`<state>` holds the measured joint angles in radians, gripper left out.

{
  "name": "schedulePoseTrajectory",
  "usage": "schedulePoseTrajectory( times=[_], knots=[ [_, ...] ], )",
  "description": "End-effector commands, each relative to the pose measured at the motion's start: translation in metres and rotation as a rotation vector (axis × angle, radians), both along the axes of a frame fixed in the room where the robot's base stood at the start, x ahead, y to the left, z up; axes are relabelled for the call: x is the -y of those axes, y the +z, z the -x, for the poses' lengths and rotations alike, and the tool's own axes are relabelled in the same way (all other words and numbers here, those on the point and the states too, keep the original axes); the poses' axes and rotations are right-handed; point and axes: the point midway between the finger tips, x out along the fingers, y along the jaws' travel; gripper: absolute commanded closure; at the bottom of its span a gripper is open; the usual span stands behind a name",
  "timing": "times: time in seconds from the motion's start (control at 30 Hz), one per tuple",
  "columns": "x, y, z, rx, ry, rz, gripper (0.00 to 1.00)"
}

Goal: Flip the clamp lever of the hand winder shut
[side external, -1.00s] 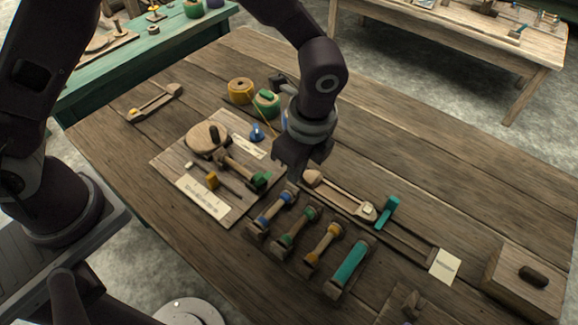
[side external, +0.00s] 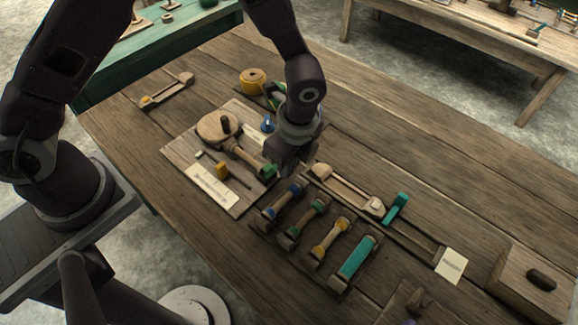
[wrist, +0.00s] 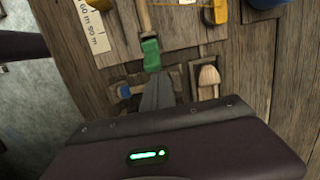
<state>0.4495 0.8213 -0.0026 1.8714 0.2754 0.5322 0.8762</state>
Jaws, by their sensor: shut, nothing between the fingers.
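The hand winder sits on a wooden board (side external: 235,208), with a round wooden wheel (side external: 213,128) and a wooden spindle (side external: 243,154). Its green clamp lever (side external: 268,171) is at the spindle's near right end. It also shows in the wrist view (wrist: 151,54), just ahead of my fingertips. My gripper (side external: 283,170) is shut and empty, low and just right of the lever. Its closed fingers show in the wrist view (wrist: 157,90). I cannot tell if they touch the lever. The gripper partly hides the lever's right side in the side view.
A rack of bobbins, blue (side external: 280,199), green (side external: 302,224), yellow (side external: 330,238) and teal (side external: 358,258), lies in front. A wooden shuttle (side external: 348,190) lies right of my gripper. A yellow spool (side external: 252,81) stands behind.

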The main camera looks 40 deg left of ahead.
Motion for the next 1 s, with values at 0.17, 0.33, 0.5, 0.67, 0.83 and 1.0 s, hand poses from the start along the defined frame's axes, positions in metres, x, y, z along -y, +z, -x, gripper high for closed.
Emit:
schedulePoseTrajectory(
  times=[0.17, 0.33, 0.5, 0.67, 0.83, 1.0],
  knots=[
    [-0.003, 0.002, 0.000, -0.001, 0.002, 0.026, 1.00],
    [-0.006, 0.004, 0.000, 0.000, 0.002, 0.063, 1.00],
    [-0.010, 0.006, 0.000, -0.001, 0.005, 0.102, 1.00],
    [-0.017, 0.010, 0.000, 0.000, 0.006, 0.175, 1.00],
    [-0.027, 0.014, 0.000, 0.000, 0.006, 0.277, 1.00],
    [-0.036, 0.017, 0.000, 0.001, 0.001, 0.270, 1.00]
  ],
)
